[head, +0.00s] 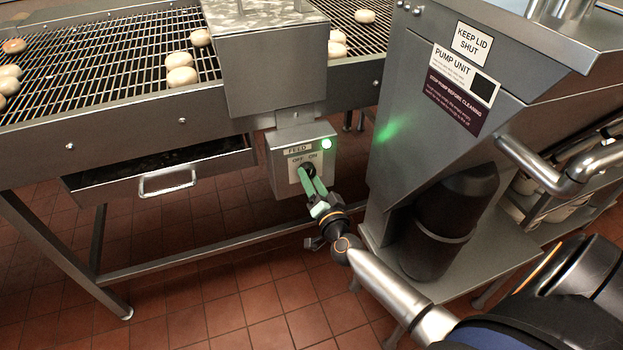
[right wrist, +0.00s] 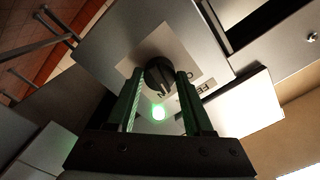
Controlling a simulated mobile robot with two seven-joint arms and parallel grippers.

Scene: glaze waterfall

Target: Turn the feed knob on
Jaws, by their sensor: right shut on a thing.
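The grey feed box (head: 285,180) hangs under the conveyor in the head view, with a label reading FEED, OFF and ON. Its dark round feed knob (head: 308,169) sits below the words. A green lamp (head: 327,144) glows at the box's upper right corner. My right gripper (head: 311,181) has its green fingers shut on the knob. In the right wrist view the knob (right wrist: 158,72) lies between the fingertips, and the green lamp (right wrist: 158,112) shows lit. The fingers partly cover the label; I cannot tell exactly where the knob points. My left gripper is not in view.
The mesh conveyor (head: 110,70) carries several pale doughnuts. A drawer (head: 165,182) with a handle sits below it. The pump unit (head: 455,90) stands close on the right, with a dark cylinder (head: 450,220) beneath. Red tiled floor is open at front left.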

